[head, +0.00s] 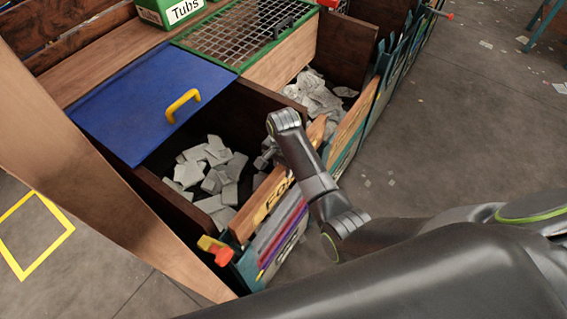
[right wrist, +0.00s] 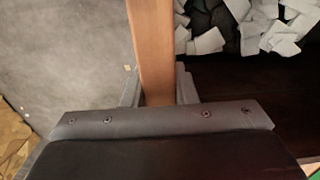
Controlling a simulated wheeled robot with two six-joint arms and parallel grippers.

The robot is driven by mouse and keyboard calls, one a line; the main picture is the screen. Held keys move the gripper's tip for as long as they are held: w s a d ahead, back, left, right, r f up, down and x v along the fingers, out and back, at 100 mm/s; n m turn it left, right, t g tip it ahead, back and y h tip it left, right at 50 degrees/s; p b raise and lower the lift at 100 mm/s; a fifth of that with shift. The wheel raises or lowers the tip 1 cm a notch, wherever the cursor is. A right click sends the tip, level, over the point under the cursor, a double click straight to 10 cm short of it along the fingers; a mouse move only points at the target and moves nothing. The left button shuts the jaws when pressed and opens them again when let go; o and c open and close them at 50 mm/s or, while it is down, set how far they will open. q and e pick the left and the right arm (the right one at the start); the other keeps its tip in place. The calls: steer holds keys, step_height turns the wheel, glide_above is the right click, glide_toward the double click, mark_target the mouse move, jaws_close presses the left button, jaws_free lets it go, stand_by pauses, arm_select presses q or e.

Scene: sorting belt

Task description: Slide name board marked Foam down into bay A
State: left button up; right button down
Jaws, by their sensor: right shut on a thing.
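The wooden name board (head: 268,203) shows the dark letters "FO" in the head view; the rest of its lettering is hidden behind my right arm. It stands along the front of the near bay, above a teal front panel (head: 248,266). I cannot tell whether its ends sit in the guides. In the right wrist view the board (right wrist: 152,45) runs up between the fingers of my right gripper (right wrist: 158,88), which is shut on it. In the head view my arm hides the fingers. No letter A shows on the bay. My left gripper is not in view.
A neighbouring bay with similar pieces (head: 318,98) has a wooden front board (head: 352,112). Red and yellow knobs (head: 215,249) stick out at the near corner.

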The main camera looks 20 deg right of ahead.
mark_target(283, 187)
step_height(283, 187, down, 12)
steer(key=b, duration=0.6)
steer(key=shift+r, duration=0.1)
steer(key=shift+f+b, duration=0.5)
steer(key=shift+f, duration=0.2)
steer(key=c, duration=1.2)
jaws_free()
steer(key=shift+c, duration=0.2)
steer(key=shift+o, duration=0.8)
steer(key=shift+s, duration=0.1)
